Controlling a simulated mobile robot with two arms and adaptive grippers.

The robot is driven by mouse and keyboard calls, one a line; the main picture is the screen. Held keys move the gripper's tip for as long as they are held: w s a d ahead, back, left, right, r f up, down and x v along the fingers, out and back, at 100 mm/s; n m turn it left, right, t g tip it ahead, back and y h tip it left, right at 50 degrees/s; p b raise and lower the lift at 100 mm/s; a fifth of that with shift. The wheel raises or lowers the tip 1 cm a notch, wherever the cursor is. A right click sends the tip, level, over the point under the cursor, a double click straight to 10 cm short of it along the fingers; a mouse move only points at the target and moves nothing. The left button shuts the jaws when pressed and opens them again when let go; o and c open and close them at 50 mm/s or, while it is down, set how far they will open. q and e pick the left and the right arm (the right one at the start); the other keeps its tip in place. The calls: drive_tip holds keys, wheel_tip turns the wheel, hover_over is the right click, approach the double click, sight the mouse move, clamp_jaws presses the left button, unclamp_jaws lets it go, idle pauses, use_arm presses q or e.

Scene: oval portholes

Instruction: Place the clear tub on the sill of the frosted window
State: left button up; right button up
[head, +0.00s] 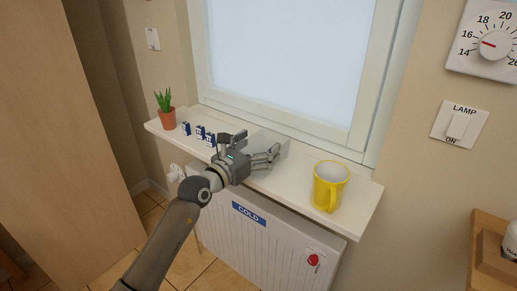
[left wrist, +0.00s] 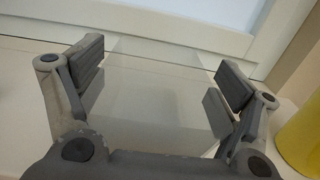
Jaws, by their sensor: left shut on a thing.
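The clear tub (head: 268,140) is a see-through box, seen faintly at the sill beneath the frosted window (head: 290,55). The white sill (head: 345,219) runs under the window. My left gripper (head: 255,150) is at the tub with a finger on either side. In the left wrist view the clear tub (left wrist: 155,105) lies between the finger pads of my left gripper (left wrist: 160,80), which is shut on it. The tub looks upright and low over the sill; I cannot tell whether its base touches. The gripper hides part of it. My right gripper is out of view.
A yellow mug (head: 330,186) stands on the sill to the right of the tub. Small blue-and-white blocks (head: 199,132) and a potted plant (head: 167,110) stand to the left. A radiator marked COLD (head: 250,235) is below. Bare sill shows between tub and mug.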

use_arm(q)
drive_tip(key=shift+f, duration=0.1)
drive_tip(key=o, duration=0.8)
drive_tip(key=shift+f, duration=0.1)
drive_tip(key=shift+r, duration=0.2)
drive_tip(key=shift+s+a+f, duration=0.1)
drive_tip(key=shift+s+a, duration=0.25)
drive_tip(key=shift+s, duration=0.1)
drive_tip(key=b+v, duration=0.1)
drive_tip(key=v, duration=1)
drive_tip(key=shift+w, duration=0.1)
